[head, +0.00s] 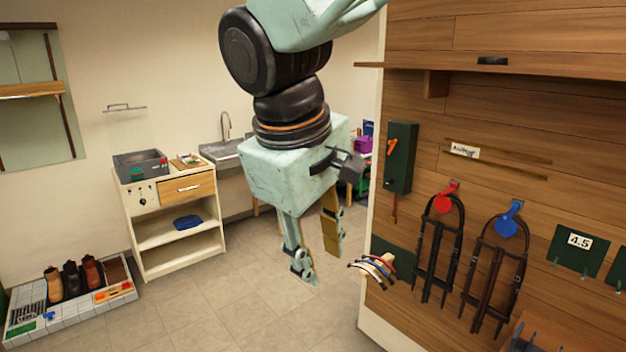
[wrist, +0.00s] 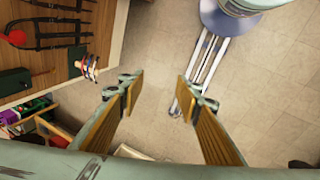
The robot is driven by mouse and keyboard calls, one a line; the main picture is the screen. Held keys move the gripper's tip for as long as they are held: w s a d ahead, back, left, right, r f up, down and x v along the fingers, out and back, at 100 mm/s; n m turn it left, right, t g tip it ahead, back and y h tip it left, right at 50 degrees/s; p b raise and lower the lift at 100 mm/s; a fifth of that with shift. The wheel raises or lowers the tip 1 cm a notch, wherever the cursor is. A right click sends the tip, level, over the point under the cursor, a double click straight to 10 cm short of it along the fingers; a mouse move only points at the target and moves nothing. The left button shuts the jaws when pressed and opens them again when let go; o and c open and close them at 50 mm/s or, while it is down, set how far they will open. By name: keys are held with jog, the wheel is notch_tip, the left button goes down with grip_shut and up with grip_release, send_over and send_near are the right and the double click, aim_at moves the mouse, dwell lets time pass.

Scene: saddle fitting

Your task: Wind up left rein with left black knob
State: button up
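My gripper (head: 318,264) hangs in the air left of the wooden wall, pointing down, its fingers apart and empty. The wrist view also shows it open (wrist: 160,95) over bare floor. Two dark strap bridles hang on the wall in the head view: the left one (head: 427,250) from a red holder (head: 443,204), the right one (head: 486,275) from a blue holder (head: 507,225). Dark straps (wrist: 60,30) also show at the wrist view's top left. I cannot tell which strap is the left rein. I cannot make out the left black knob.
A dark green box (head: 401,157) and a peg with coloured bands (head: 376,268) are on the wall, right of my gripper. A white cabinet (head: 180,235) and a boot tray (head: 68,310) stand at left. The tiled floor (head: 230,300) between is clear.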

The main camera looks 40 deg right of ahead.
jog(key=w+d+n+g+h+p, duration=0.25)
jog(key=w+d, duration=0.55)
jog(key=d, duration=0.4)
jog(key=w+d+n+g+h+p, duration=0.1)
jog(key=w+d+n+h+p, duration=0.15)
jog(key=w+d, duration=0.85)
jog(key=w+d+n+g+h+p, duration=0.15)
jog(key=w+d+h+p, duration=0.35)
jog(key=d, duration=0.9)
jog(key=w+d+f+n+h, duration=0.2)
jog(key=w+d+f+n, duration=0.4)
jog(key=w+d, duration=0.7)
jog(key=n+t+h+p, duration=0.3)
jog(key=n+p, duration=0.1)
send_near(386, 184)
jog(key=shift+a+r, duration=0.15)
jog(key=shift+a, duration=0.65)
jog(key=shift+a+r, duration=0.2)
jog(key=shift+a, duration=0.55)
jog(key=shift+d, duration=0.15)
jog(key=shift+s+d+p, duration=0.2)
jog(key=shift+d+p, duration=0.85)
jog(key=shift+d, duration=5.75)
